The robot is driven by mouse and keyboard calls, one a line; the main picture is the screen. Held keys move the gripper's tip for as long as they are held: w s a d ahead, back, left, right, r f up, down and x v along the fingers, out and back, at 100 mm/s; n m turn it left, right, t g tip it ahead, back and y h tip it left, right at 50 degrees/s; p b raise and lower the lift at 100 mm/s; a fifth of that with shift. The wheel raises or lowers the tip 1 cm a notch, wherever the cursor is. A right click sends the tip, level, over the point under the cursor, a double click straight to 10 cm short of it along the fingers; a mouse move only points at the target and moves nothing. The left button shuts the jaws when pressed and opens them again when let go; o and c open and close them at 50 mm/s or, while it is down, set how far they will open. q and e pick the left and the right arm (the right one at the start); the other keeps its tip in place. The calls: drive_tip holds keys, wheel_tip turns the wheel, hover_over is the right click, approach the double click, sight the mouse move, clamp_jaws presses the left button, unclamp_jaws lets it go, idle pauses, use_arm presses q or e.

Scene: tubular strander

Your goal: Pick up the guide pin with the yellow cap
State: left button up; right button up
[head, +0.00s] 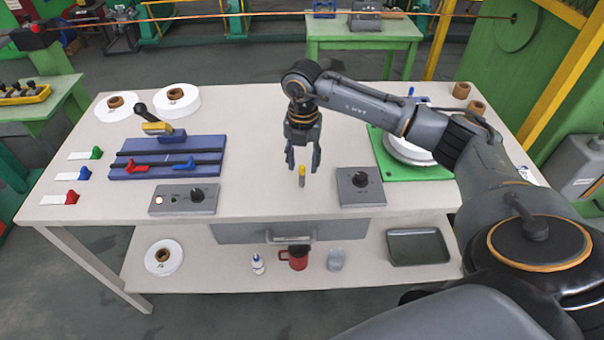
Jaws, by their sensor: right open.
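The guide pin with the yellow cap (302,174) stands upright on the white tabletop, near its front edge. It is small, and its lower part looks grey. My right gripper (302,164) points down from above with its fingers apart, and it is empty. Its fingertips are just above or around the top of the pin; I cannot tell whether they touch it. My left gripper is not in view.
Two grey control boxes (186,199) (360,187) flank the pin along the front edge. A blue fixture (150,172) sits at left, and a green mat (428,174) with a white spool at right. The tabletop between fixture and gripper is clear.

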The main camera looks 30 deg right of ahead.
sight(302, 166)
drive_tip(key=shift+w+f+p, duration=0.1)
drive_tip(key=shift+f+p, duration=0.3)
drive_tip(key=shift+f, duration=1.55)
clamp_jaws()
drive_tip(key=shift+r, duration=0.1)
